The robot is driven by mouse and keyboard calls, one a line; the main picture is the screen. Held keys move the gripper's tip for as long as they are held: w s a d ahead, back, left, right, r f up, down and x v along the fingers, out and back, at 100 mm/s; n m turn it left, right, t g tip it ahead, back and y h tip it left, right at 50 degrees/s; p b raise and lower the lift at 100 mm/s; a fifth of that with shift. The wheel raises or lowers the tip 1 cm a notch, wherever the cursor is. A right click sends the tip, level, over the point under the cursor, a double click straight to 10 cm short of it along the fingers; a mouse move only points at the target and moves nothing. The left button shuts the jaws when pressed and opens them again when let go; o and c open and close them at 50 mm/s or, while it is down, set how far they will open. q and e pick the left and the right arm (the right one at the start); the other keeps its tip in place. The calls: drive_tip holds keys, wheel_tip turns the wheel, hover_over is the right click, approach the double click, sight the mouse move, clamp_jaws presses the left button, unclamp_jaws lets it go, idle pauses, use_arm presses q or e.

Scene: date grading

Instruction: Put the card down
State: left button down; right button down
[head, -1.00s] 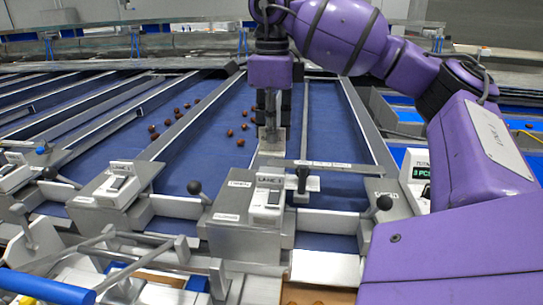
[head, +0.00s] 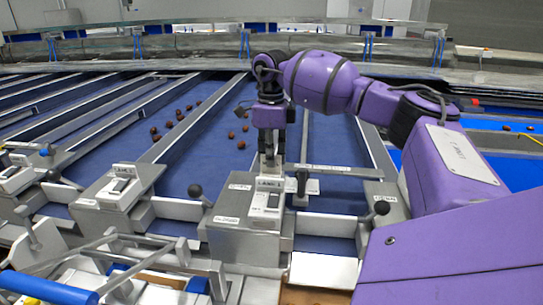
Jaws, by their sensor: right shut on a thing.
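My right gripper (head: 269,167) points down over the grey control box (head: 243,222) at the end of a blue belt lane. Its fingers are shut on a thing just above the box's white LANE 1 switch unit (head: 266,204). The card itself is hard to make out between the fingertips. I cannot tell whether it touches the box. My left gripper is not in view.
Brown dates (head: 241,137) lie on the blue belt (head: 205,150) behind the box. Black-knobbed levers (head: 194,190) and metal lane dividers (head: 187,128) stand close by. A metal frame (head: 150,245) and blue bar (head: 45,288) fill the lower left.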

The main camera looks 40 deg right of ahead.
drive_tip(key=c, duration=2.3)
unclamp_jaws()
drive_tip(key=shift+f, duration=0.15)
drive_tip(key=o, duration=0.4)
wheel_tip(320, 180, up, 12)
drive_tip(key=shift+r+b, duration=0.2)
drive_tip(key=shift+b, duration=0.15)
